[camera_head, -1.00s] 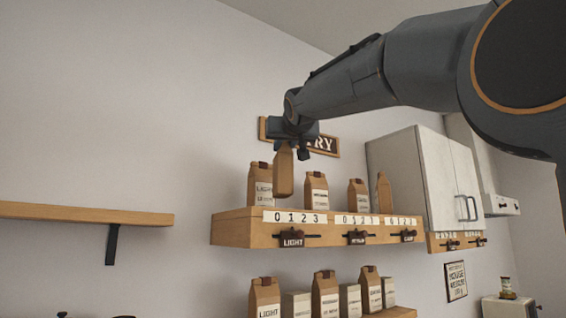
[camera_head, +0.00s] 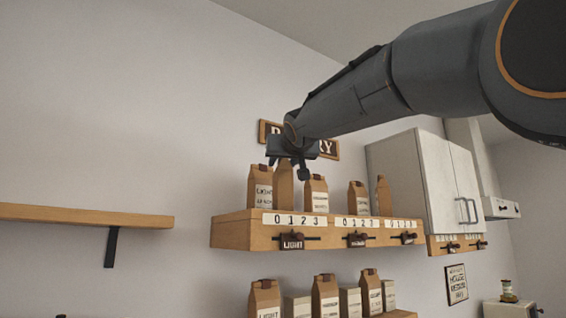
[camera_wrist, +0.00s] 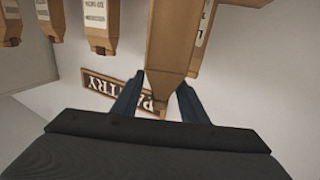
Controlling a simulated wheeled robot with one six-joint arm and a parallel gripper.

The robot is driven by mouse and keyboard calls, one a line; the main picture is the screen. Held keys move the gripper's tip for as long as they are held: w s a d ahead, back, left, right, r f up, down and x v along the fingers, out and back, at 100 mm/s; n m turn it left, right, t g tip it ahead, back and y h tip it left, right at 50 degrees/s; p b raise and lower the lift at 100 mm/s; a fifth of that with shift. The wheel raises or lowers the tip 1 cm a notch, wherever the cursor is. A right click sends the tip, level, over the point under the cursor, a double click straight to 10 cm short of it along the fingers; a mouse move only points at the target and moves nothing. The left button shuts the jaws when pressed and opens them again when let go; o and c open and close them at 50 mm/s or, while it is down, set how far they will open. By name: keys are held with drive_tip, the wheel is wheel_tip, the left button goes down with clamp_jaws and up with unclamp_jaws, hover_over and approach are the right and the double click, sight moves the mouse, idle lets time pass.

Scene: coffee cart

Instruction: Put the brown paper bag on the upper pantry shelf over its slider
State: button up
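The brown paper bag (camera_head: 284,188) is plain on the side facing me. It appears to stand upright on the upper pantry shelf (camera_head: 232,232), above the LIGHT slider (camera_head: 292,241), between a LIGHT bag (camera_head: 260,189) and another labelled bag (camera_head: 316,192). Its base is partly hidden by the shelf's front edge. My gripper (camera_head: 288,168) is just above it, with the fingers spread around its top. In the wrist view the bag (camera_wrist: 176,45) reaches between the two blue fingers (camera_wrist: 157,97), which look open.
More bags, including one labelled bag (camera_head: 358,198), stand to the right on the shelf. The PANTRY sign (camera_head: 328,149) is on the wall behind my gripper. A white cabinet (camera_head: 425,180) is to the right. A bare wooden shelf (camera_head: 80,214) is at left.

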drive_tip(key=b+v, duration=0.5)
drive_tip(key=v, duration=0.7)
idle(0.6)
